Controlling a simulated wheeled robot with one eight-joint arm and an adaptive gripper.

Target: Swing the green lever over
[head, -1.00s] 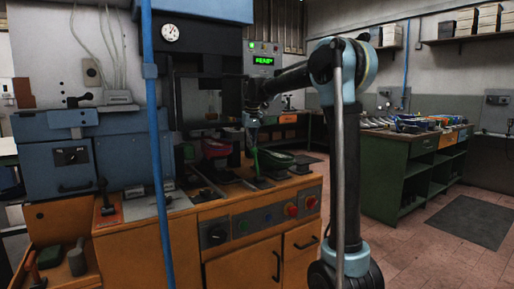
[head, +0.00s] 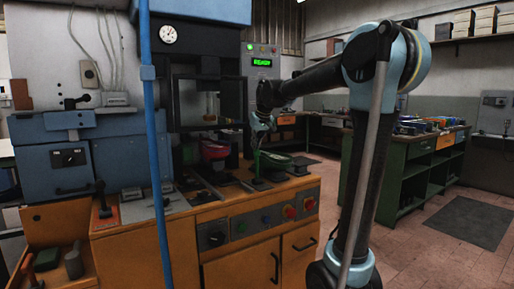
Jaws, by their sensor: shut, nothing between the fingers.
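The green lever (head: 257,166) stands roughly upright on the front right of the orange bench, by a dark base plate. A green shoe-shaped piece (head: 277,159) lies just behind it to the right, and the two partly overlap in view. My gripper (head: 255,143) is shut and empty, pointing down just above the lever's upper end. It is small and dark here, and I cannot tell whether it touches the lever.
The press frame (head: 207,100) stands behind, with a red piece (head: 214,149) inside. A blue post (head: 156,150) crosses the view at left. Red and blue buttons (head: 289,211) line the bench front.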

